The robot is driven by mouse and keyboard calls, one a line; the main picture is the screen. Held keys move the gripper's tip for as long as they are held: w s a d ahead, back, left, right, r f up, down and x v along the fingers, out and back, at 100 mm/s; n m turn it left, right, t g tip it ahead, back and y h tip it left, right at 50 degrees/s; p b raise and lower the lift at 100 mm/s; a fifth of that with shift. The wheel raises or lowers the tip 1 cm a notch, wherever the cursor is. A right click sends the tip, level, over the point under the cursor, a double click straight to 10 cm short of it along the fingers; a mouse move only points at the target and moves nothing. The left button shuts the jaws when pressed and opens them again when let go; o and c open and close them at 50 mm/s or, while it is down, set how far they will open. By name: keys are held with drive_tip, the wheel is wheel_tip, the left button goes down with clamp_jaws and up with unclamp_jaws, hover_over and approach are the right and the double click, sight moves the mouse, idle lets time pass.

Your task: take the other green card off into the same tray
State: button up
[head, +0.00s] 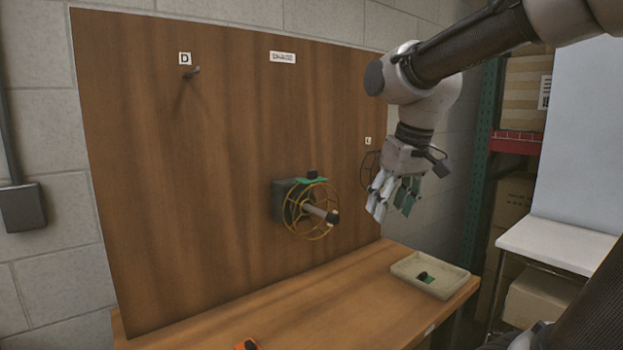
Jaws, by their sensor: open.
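A green card (313,181) with a small black knob lies on top of a grey box (287,201) fixed to the brown board. A yellow wire wheel (311,228) stands in front of that box, around a pale rod with a dark tip. A second green piece with a black knob (428,279) lies in the shallow beige tray (408,265) on the bench. My gripper (391,212) is open, fingers pointing down, right of the wheel and above the tray's left side in the picture. Its right finger looks greenish; I see nothing held between the fingers.
A dark wire ring (370,166) on the board is partly hidden behind my gripper. An empty peg (192,72) sits under label D. An orange and black item (246,344) lies at the bench's front edge. The bench middle (335,295) is clear.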

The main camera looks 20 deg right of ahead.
drive_tip(key=n, duration=0.2)
approach(314, 171)
drive_tip(key=s+d+f, duration=0.3)
drive_tip(key=s+f, duration=0.1)
drive_tip(key=f, duration=0.2)
drive_tip(key=w+a+r+n+y, duration=0.1)
drive_tip(key=w+a+r, duration=0.2)
drive_tip(key=w+r, duration=0.15)
drive_tip(key=shift+t, duration=0.3)
drive_tip(key=x, duration=0.7)
drive_tip(key=shift+w+d+f, duration=0.15)
drive_tip(key=shift+w+f, duration=0.05)
drive_tip(key=c, duration=0.9)
